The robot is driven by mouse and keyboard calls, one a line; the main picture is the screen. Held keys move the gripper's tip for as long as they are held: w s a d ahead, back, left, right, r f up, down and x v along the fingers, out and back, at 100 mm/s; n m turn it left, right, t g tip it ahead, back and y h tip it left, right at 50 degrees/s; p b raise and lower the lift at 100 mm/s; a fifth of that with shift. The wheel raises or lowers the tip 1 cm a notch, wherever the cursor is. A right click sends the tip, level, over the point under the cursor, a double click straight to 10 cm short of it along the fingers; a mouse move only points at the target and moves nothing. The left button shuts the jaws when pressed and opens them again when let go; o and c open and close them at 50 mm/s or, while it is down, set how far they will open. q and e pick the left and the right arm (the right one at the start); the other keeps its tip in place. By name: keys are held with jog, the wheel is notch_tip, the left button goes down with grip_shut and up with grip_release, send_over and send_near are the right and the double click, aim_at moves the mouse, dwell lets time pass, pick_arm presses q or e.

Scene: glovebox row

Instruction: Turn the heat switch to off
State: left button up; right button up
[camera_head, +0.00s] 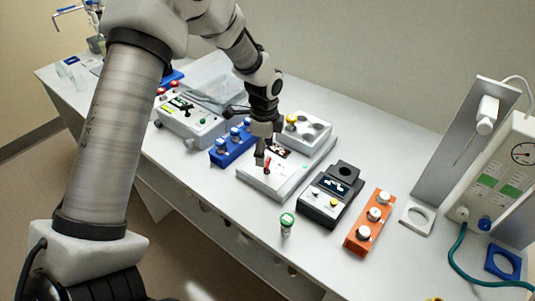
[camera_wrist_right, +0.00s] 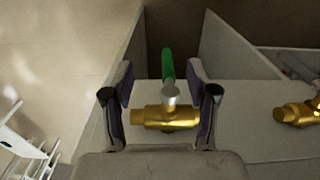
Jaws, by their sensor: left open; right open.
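A small red switch lever (camera_head: 267,166) stands on the flat front part of a light grey device (camera_head: 262,183) in the middle of the bench in the head view. I take it for the heat switch; its label cannot be read and its exact position is hard to tell. My left gripper (camera_head: 264,153) comes down from above, its fingertips right at or just above the lever. The left jaws are open; whether they touch the lever cannot be told. My right gripper (camera_wrist_right: 161,100) is open in the right wrist view, its fingers on either side of a brass valve (camera_wrist_right: 165,118) with a green handle (camera_wrist_right: 168,66).
Left of the grey device stand a blue rack (camera_head: 232,145) and a grey box with knobs (camera_head: 190,121). To its right are a black device (camera_head: 331,195), an orange rack (camera_head: 369,222) and a gauge panel (camera_head: 500,170). A green-capped vial (camera_head: 287,224) stands near the front edge.

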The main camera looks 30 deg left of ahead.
aim_at(268, 160)
pick_arm(q)
jog(key=f, duration=0.1)
jog(key=w+f, duration=0.1)
jog(key=f, duration=0.2)
jog(key=shift+w+d+f, duration=0.15)
jog(key=shift+w+f, duration=0.1)
jog(key=shift+s+r, duration=0.2)
jog(key=shift+s, duration=0.15)
jog(key=shift+c, duration=1.1)
jog(key=shift+s+r, duration=0.1)
jog(key=c, duration=0.9)
jog(key=shift+c, duration=0.2)
pick_arm(e)
jog(key=shift+w+r, duration=0.2)
jog(key=shift+w, duration=0.2)
